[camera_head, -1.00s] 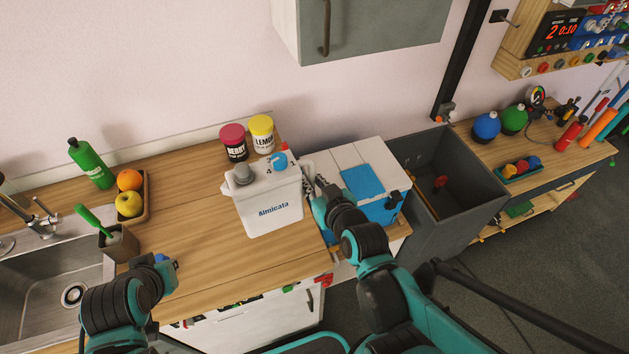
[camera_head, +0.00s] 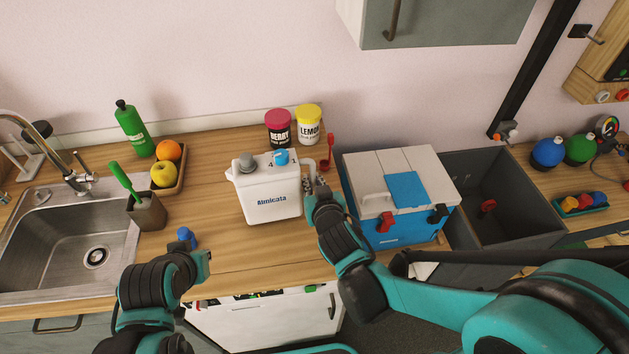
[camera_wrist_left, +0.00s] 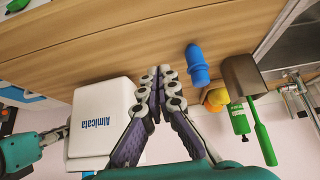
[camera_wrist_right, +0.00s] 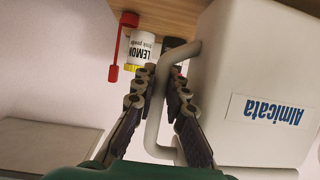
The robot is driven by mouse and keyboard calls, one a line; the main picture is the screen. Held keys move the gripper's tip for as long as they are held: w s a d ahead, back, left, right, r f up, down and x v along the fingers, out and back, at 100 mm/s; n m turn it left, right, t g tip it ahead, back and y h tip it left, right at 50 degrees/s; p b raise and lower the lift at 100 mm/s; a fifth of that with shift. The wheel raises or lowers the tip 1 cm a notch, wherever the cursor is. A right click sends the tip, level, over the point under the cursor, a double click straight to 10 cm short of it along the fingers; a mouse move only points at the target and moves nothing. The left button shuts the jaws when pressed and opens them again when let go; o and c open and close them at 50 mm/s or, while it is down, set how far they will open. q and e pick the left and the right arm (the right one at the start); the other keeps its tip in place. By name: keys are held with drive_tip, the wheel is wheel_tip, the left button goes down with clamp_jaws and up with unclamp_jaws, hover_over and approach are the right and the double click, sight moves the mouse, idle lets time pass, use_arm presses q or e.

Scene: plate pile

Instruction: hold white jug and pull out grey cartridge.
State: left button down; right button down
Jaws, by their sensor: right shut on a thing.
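The white jug (camera_head: 270,205), labelled Almicata, is upright over the wooden counter; whether its base touches the wood is unclear. The grey cartridge (camera_head: 246,161) sits in its top at the left, beside a blue cap (camera_head: 281,157). My right gripper (camera_head: 316,190) is at the jug's right side, shut on its white handle, seen between the fingers in the right wrist view (camera_wrist_right: 157,110). My left gripper (camera_head: 206,258) is low in front of the jug, to its left, apart from it. In the left wrist view its fingers (camera_wrist_left: 159,76) meet at the tips with nothing between them.
A small blue object (camera_head: 187,237) stands close behind my left gripper. Berry (camera_head: 279,133) and lemon (camera_head: 308,128) tubs and a red spoon (camera_head: 330,150) stand behind the jug. A cooler (camera_head: 400,228) is to the right. A fruit tray (camera_head: 180,180) and sink (camera_head: 70,240) are left.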

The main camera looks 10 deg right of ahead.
use_arm(q)
drive_tip(key=shift+f, duration=0.35)
drive_tip(key=shift+f+b, duration=0.15)
drive_tip(key=shift+b, duration=0.15)
